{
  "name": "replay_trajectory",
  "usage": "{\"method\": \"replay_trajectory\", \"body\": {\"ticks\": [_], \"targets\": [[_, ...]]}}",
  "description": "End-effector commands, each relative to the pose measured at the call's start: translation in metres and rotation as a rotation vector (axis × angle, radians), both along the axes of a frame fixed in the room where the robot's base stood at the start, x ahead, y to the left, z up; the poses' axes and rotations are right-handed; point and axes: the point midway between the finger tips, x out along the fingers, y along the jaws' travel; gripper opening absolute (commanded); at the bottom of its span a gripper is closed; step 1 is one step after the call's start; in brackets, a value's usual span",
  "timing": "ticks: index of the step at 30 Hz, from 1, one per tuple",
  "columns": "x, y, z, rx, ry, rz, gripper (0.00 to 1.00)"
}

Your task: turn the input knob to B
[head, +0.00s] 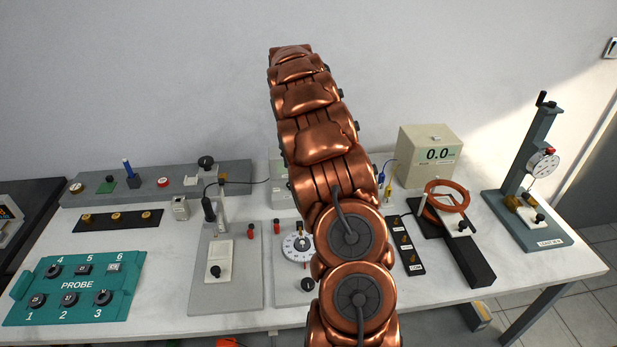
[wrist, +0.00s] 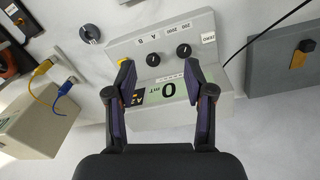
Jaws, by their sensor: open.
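In the wrist view a grey meter box (wrist: 206,75) appears upside down, with a display (wrist: 170,91) reading 0 mT. Its panel has two black knobs. The input knob (wrist: 153,60) is the left one in this picture, beside the labels A and B; I cannot tell surely which letter its mark points to. The other knob (wrist: 184,50) is by the labels 200 and 2000. My gripper (wrist: 159,67) is open and empty, its fingers spread over the display side of the box, both knobs showing between the fingertips. In the head view my arm hides the gripper and most of the box (head: 279,170).
Yellow and blue plugs (wrist: 55,80) with cables are at left in the wrist view, by a beige box (wrist: 28,125).

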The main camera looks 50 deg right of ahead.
Motion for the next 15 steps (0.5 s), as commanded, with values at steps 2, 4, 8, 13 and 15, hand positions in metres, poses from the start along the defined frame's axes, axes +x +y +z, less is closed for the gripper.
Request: {"method": "replay_trajectory", "body": {"ticks": [2,4,8,13,15], "targets": [[0.003,-0.019,-0.008,0.008,-0.012,-0.027,0.53],[0.004,-0.031,-0.016,0.015,-0.020,-0.045,0.53],[0.008,-0.047,-0.025,0.023,-0.036,-0.067,0.53],[0.009,-0.056,-0.032,0.030,-0.045,-0.083,0.53],[0.009,-0.057,-0.036,0.030,-0.046,-0.085,0.53]]}}
